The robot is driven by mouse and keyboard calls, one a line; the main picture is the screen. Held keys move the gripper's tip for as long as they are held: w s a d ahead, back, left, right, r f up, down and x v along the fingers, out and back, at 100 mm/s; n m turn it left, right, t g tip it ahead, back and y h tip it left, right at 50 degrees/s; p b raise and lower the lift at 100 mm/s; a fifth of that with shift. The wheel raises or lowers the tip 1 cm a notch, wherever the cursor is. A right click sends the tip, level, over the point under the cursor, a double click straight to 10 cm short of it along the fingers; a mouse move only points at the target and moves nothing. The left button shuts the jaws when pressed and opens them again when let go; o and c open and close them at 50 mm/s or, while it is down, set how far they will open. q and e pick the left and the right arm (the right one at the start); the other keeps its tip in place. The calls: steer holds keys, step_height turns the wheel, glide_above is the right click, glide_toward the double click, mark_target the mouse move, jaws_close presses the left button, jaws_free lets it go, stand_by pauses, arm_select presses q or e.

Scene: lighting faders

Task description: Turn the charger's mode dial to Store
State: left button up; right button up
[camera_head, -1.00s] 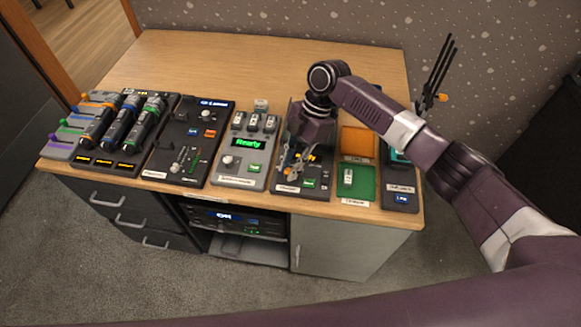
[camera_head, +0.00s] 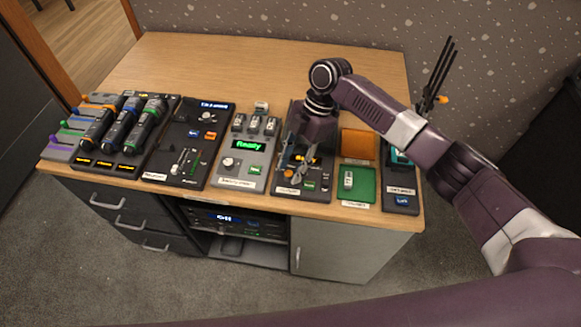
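My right gripper (camera_head: 292,164) points down over a dark panel (camera_head: 281,188) with a lit orange display (camera_head: 314,160) and a green button (camera_head: 310,185). Its fingers cover part of this panel. I cannot tell whether they touch a knob or how far apart they are. I cannot read which label names the charger. My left gripper is not in view.
Green (camera_head: 366,183) and orange (camera_head: 358,145) trays lie right of the panel; a white block (camera_head: 348,180) is in the green one. A dark fader panel (camera_head: 160,168) and a rack of handheld devices (camera_head: 108,166) stand left. The desk's back (camera_head: 230,65) is clear.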

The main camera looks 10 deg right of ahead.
steer(key=v, duration=1.1)
steer(key=shift+r, duration=0.1)
